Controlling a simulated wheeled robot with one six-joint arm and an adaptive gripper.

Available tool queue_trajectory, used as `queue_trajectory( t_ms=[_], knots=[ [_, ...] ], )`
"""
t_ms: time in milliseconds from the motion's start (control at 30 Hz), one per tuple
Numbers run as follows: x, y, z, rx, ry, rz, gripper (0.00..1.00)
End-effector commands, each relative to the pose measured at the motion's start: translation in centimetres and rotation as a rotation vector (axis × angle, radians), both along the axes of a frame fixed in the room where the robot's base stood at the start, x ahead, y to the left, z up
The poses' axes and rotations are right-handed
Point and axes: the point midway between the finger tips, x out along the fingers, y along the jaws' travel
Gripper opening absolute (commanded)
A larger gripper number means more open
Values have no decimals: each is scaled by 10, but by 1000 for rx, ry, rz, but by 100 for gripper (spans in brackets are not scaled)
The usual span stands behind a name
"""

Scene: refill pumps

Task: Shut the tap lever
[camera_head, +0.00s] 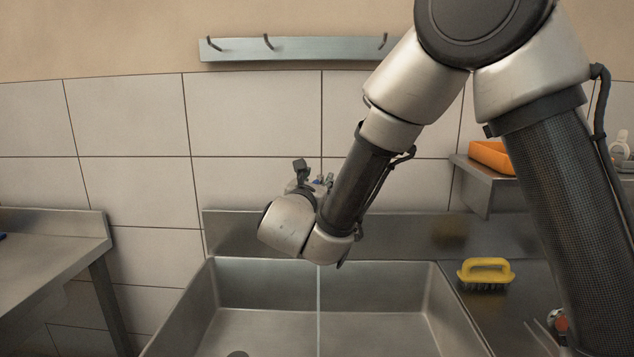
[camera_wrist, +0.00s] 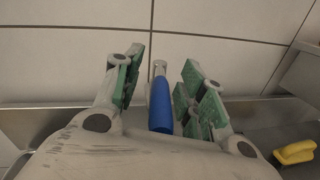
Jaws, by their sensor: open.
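The gripper is open, with a gap on both sides of the lever. My wrist hides most of the tap. A thin stream of water (camera_head: 318,305) falls into the sink.
The steel sink (camera_head: 198,292) is below my arm. A yellow brush (camera_head: 485,273) lies on the counter to its right. An orange tray (camera_head: 490,155) sits on a wall shelf at the right. A hook rail (camera_head: 290,48) is on the wall above. A steel table (camera_head: 45,245) stands at the left.

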Motion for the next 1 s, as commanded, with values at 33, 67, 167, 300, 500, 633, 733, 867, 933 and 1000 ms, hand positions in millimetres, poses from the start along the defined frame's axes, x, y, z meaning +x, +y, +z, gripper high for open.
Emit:
queue_trajectory(
  t_ms=[33,67,167,300,500,633,733,867,933,1000],
  knots=[
    [5,-1,0,0,0,-2,41],
    [7,-2,0,0,0,-1,41],
    [10,-3,0,0,1,0,41],
    [10,-2,0,0,1,1,41],
    [10,-2,0,0,1,0,19],
    [10,-2,0,0,1,0,0],
    [10,-2,0,0,1,0,0],
    [11,-2,0,0,1,-3,0],
    [13,-2,0,1,0,-11,0],
    [18,-1,0,0,0,-26,0]
  ],
)
